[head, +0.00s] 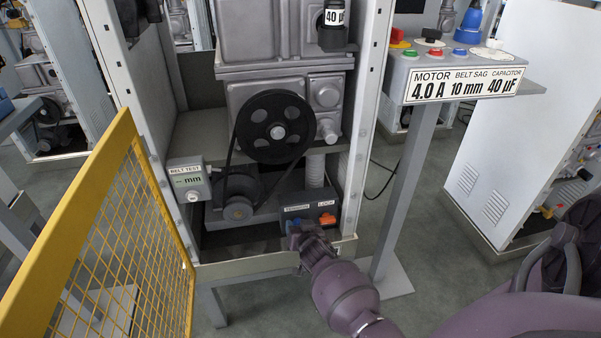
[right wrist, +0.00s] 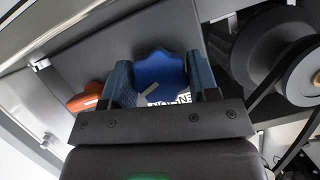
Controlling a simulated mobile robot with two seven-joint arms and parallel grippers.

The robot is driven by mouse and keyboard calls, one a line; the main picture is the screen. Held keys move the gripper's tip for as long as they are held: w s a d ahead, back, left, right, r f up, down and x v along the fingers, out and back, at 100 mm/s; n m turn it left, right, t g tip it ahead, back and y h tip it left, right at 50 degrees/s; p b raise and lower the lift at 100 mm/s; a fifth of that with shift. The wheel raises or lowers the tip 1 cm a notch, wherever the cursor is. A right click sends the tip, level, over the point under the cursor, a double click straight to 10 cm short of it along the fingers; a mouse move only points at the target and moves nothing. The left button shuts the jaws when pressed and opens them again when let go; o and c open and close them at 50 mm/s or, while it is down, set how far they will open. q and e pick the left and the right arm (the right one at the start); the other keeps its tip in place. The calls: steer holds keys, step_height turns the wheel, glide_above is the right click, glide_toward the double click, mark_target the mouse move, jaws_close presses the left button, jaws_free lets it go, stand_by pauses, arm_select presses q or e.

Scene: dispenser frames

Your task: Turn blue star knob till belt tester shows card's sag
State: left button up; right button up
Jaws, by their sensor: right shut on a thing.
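The blue star knob (right wrist: 160,70) sits between the two fingers of my right gripper (right wrist: 160,88), which is shut on it. In the head view my right gripper (head: 300,234) reaches the front of the dark tensioner box low in the frame and mostly hides the knob. The belt tester (head: 188,180) on the left post shows dashes and "mm", no number. The card (head: 464,85) on the pedestal reads belt sag 10 mm, beside motor 4.0 A and capacitor 40 µF. My left gripper is not in view.
An orange lock lever (head: 327,219) is right of the knob; it also shows in the wrist view (right wrist: 85,97). The belt runs from a large black pulley (head: 275,127) to a lower one (head: 238,207). A yellow mesh guard (head: 125,225) stands at left.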

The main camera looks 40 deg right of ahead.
steer(key=shift+r+m+t+y, duration=0.15)
steer(key=shift+m+t+y, duration=0.2)
steer(key=shift+m, duration=0.35)
steer(key=shift+m+t+y+p, duration=0.35)
steer(key=shift+m+y+p, duration=0.15)
steer(key=shift+m, duration=0.4)
steer(key=shift+s+d+f+m+t+y, duration=0.1)
steer(key=shift+f+m+t+y, duration=0.15)
steer(key=shift+m, duration=0.25)
steer(key=shift+f+m+t+y, duration=0.1)
steer(key=shift+m+t+y, duration=0.15)
steer(key=shift+m, duration=0.25)
steer(key=shift+f+m+t+b, duration=0.1)
steer(key=shift+m+t+b, duration=0.2)
steer(key=shift+m+b, duration=0.3)
steer(key=shift+m+t+y, duration=0.25)
steer(key=shift+m+t, duration=0.05)
steer(key=shift+m, duration=0.3)
steer(key=shift+m+b, duration=0.4)
steer(key=shift+b, duration=0.1)
steer(key=shift+m+t, duration=0.3)
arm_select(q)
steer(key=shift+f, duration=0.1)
